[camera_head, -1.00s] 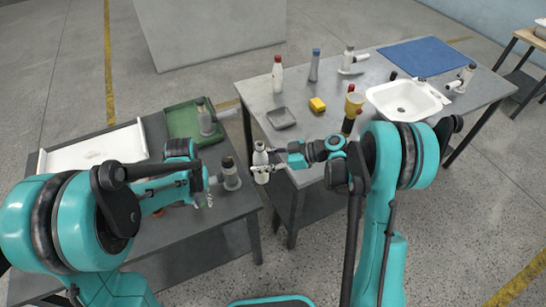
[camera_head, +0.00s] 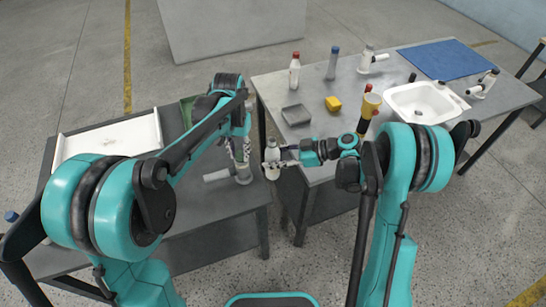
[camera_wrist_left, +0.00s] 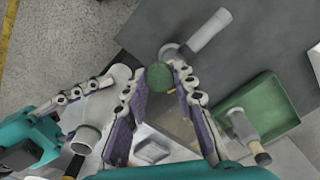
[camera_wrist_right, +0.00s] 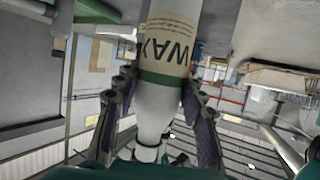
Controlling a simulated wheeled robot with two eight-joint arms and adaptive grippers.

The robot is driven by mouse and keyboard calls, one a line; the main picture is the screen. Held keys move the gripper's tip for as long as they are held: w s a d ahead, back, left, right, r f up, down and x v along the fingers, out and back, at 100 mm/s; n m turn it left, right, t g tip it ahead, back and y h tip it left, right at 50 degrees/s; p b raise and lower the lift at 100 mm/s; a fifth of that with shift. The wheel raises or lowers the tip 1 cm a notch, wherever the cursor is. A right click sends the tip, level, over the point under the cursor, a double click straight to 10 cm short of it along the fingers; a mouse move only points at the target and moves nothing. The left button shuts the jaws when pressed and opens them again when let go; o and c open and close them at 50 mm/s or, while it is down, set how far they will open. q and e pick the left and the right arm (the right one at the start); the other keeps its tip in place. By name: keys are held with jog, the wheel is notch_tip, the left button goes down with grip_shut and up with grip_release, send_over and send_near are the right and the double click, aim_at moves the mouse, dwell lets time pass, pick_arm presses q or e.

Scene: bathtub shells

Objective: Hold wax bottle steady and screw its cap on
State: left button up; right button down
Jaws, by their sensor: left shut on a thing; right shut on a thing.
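The wax bottle (camera_head: 272,158) is white and stands upright in the air at the near table's right edge. In the right wrist view the bottle (camera_wrist_right: 163,95) shows its "WAX" label and a green band. My right gripper (camera_head: 277,165) is shut around it. My left gripper (camera_head: 241,162) points down just left of the bottle, over the near table. In the left wrist view its fingers (camera_wrist_left: 158,85) are shut on a round dark green cap (camera_wrist_left: 159,75). The cap is apart from the bottle (camera_wrist_left: 117,76), which shows to its left. The head view hides the cap.
A grey stand with a white cylinder (camera_head: 217,174) lies under my left gripper. A green tray (camera_wrist_left: 272,100) holds another bottle. The far table (camera_head: 375,82) carries a sink (camera_head: 396,92), yellow sponge (camera_head: 333,103) and grey dish (camera_head: 295,115).

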aim_at(272, 153)
pick_arm(q)
jog(key=d+r+m, duration=0.3)
jog(key=d+r, duration=0.7)
jog(key=r, duration=0.3)
jog(key=shift+w, duration=0.45)
jog(key=shift+f, duration=0.15)
jog(key=shift+f, duration=1.95)
jog(key=shift+f, duration=0.85)
jog(key=shift+f, duration=0.55)
jog(key=shift+m, duration=0.3)
